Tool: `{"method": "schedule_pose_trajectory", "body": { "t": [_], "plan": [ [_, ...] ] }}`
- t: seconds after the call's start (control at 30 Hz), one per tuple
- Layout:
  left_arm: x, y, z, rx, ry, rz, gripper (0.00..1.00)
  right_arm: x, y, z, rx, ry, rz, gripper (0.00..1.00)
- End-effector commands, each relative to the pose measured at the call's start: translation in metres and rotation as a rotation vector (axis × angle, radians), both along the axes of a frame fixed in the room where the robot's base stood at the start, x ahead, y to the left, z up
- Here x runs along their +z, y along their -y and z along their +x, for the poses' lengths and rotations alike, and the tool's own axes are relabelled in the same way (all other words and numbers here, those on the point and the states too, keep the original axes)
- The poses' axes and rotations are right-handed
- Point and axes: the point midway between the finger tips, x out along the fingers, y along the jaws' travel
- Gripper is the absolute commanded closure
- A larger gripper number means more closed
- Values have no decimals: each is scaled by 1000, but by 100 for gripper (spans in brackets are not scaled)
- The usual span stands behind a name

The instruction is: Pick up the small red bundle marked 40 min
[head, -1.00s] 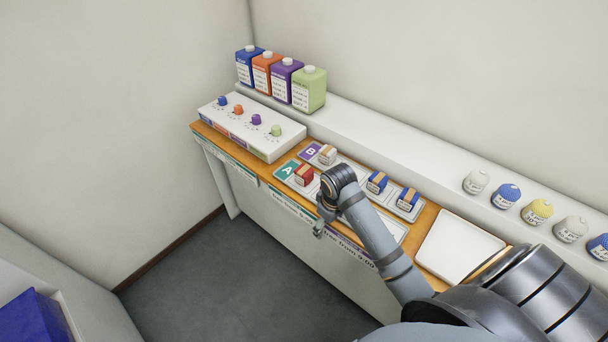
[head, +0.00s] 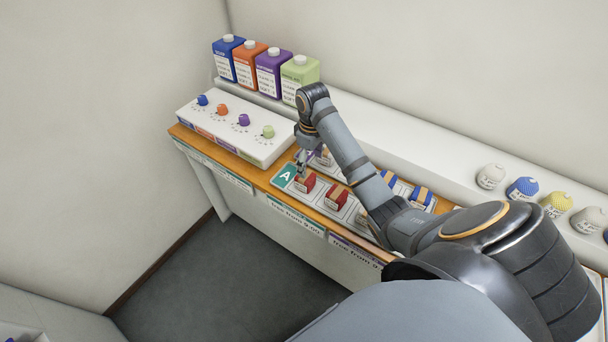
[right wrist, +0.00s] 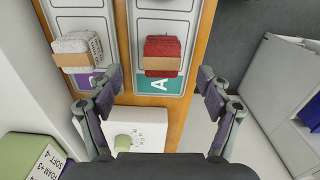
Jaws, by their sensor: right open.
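Two small red bundles with tan bands sit on the lower row of the tray: one (head: 305,183) beside the green A marker, another (head: 337,197) to its right. Their print is too small to read for 40 min. My right gripper (head: 302,163) is open and points down over the A end of the tray. In the right wrist view, a red bundle (right wrist: 162,55) lies beyond the open, empty fingers (right wrist: 160,80), roughly centred between them. A white bundle (right wrist: 80,50) lies to its left, past the left finger. My left gripper is not in view.
A white panel with coloured knobs (head: 233,130) stands left of the tray, with coloured jugs (head: 271,75) behind it. Blue bundles (head: 420,196) sit on the back row. Rounded yarn-like items (head: 522,188) stand on the white ledge at the right.

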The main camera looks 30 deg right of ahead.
Motion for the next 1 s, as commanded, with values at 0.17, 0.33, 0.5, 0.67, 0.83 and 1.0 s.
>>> {"method": "schedule_pose_trajectory", "body": {
  "t": [0.17,0.33,0.5,0.67,0.83,1.0],
  "plan": [
    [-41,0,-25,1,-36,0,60,-40,-1,1,0,0,0,22],
    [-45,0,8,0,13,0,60,-46,-1,1,0,1,0,22],
    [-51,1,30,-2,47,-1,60,-55,-3,1,0,1,0,22],
    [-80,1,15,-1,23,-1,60,-83,-9,4,0,0,1,22],
    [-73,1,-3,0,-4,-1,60,-96,-8,4,-1,-1,0,22],
    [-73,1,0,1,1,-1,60,-95,-8,4,-1,0,-1,22]
  ]
}}
